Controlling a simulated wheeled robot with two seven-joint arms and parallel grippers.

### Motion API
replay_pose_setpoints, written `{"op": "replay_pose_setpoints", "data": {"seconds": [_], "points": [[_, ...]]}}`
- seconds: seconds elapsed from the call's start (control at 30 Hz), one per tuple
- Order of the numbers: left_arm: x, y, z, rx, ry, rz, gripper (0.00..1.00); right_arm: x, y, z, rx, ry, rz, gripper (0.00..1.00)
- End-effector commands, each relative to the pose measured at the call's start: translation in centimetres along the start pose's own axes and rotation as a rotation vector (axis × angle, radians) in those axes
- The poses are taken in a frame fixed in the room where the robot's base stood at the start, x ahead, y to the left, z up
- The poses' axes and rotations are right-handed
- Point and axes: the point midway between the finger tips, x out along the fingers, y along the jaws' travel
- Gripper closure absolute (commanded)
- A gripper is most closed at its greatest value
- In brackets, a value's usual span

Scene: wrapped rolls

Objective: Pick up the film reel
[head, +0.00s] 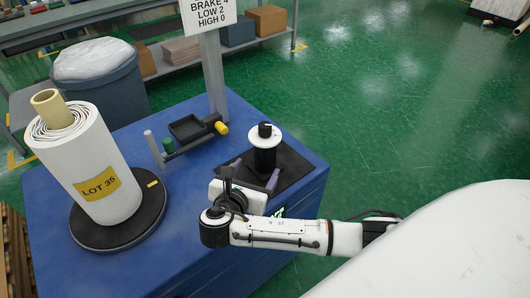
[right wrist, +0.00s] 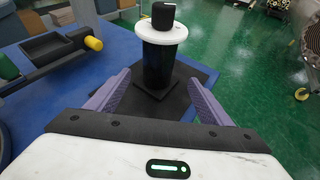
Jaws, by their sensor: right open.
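The film reel seems to be the black spool (head: 265,158) with a white disc and black knob on top, standing upright on a dark square plate (head: 293,168) on the blue cabinet. In the right wrist view the spool (right wrist: 158,66) stands straight ahead, between the lines of the two fingers. My right gripper (head: 253,174) is open, with purple fingers on the near side of the spool. Its fingers (right wrist: 158,78) hold nothing; whether they touch the spool cannot be told. My left gripper is not in view.
A large white wrapped roll (head: 85,160) labelled LOT 35 stands tilted on a black turntable (head: 118,232) at left. A small black tray (head: 187,128), a yellow-ended roller (head: 221,128) and a sign post (head: 214,75) stand behind. A grey bin (head: 105,88) is farther back.

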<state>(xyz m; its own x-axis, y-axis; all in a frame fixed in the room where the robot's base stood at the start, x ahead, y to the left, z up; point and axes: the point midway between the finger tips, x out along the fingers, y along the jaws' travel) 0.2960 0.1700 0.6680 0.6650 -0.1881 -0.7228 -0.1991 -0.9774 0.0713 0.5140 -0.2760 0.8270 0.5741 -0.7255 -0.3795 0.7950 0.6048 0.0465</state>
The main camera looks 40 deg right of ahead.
Motion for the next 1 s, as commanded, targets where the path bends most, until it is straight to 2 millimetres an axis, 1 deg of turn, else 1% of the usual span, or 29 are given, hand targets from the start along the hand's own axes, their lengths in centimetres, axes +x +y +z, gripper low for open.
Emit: {"op": "replay_pose_setpoints", "data": {"seconds": [0.03, 0.1, 0.3, 0.53, 0.7, 0.8, 0.9, 1.0], "points": [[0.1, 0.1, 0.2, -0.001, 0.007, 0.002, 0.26, 0.5, 0.2, 0.6, -0.032, -0.028, -0.002, 0.26], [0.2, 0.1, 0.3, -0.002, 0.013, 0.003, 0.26, 1.5, 0.3, 1.1, -0.052, -0.046, -0.004, 0.26], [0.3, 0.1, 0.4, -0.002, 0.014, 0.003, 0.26, 4.5, 0.3, 1.1, -0.054, -0.045, -0.003, 0.26], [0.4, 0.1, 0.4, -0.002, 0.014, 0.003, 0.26, 6.3, 0.3, 1.1, -0.052, -0.043, -0.004, 0.26], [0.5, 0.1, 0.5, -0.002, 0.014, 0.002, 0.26, 8.9, 0.4, 1.0, -0.051, -0.042, -0.005, 0.26], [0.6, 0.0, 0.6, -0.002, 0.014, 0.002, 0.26, 10.1, 0.4, 1.0, -0.051, -0.041, -0.003, 0.26], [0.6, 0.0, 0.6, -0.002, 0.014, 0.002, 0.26, 10.7, 0.4, 1.0, -0.050, -0.039, -0.002, 0.26], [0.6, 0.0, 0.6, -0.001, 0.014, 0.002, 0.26, 10.7, 0.4, 1.0, -0.050, -0.038, -0.002, 0.26]]}}
